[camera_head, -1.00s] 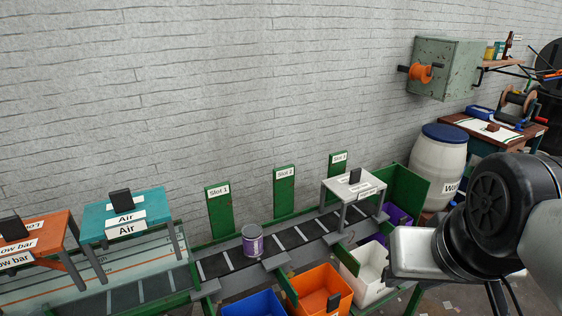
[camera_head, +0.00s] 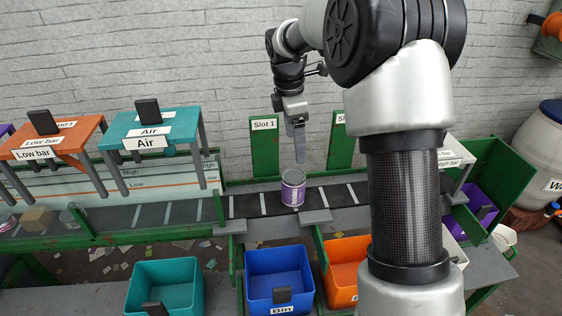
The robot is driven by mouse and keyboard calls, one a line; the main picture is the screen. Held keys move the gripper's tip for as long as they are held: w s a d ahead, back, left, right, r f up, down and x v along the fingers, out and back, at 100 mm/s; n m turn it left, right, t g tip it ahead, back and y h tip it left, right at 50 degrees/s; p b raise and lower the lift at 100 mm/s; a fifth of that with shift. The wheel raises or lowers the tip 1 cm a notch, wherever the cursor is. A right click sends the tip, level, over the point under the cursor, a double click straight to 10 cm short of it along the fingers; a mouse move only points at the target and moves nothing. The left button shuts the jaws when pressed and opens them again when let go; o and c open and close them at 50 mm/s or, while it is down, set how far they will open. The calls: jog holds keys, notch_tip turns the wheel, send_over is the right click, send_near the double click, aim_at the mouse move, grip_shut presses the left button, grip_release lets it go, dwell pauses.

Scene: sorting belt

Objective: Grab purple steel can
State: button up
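The purple steel can (camera_head: 293,193) stands upright on the dark belt (camera_head: 243,206), in front of the green Slot 1 panel (camera_head: 264,150). It has a white-printed label and a grey top. My gripper (camera_head: 298,150) hangs fingers down above the can, with a gap between the fingertips and its top. I see the fingers nearly edge-on, so I cannot tell whether they are open or shut. Nothing shows hanging below them.
A teal Air stand (camera_head: 150,122) and an orange Low bar stand (camera_head: 45,142) straddle the belt on the left. Teal (camera_head: 165,287), blue (camera_head: 278,278) and orange (camera_head: 345,262) bins stand in front. My arm hides part of the right side.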

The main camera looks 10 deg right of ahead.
aim_at(295, 175)
jog(key=shift+n, duration=0.8)
jog(key=f, duration=0.5)
jog(key=w+f+b, duration=0.1)
jog(key=f, duration=0.4)
jog(key=w+d+f+b, duration=0.1)
jog(key=f, duration=0.4)
jog(key=shift+f, duration=0.4)
notch_tip(295, 175, down, 5)
jog(key=shift+a+r+b, duration=0.1)
jog(key=shift+b, duration=0.25)
jog(key=shift+f, duration=0.25)
jog(key=c, duration=1.1)
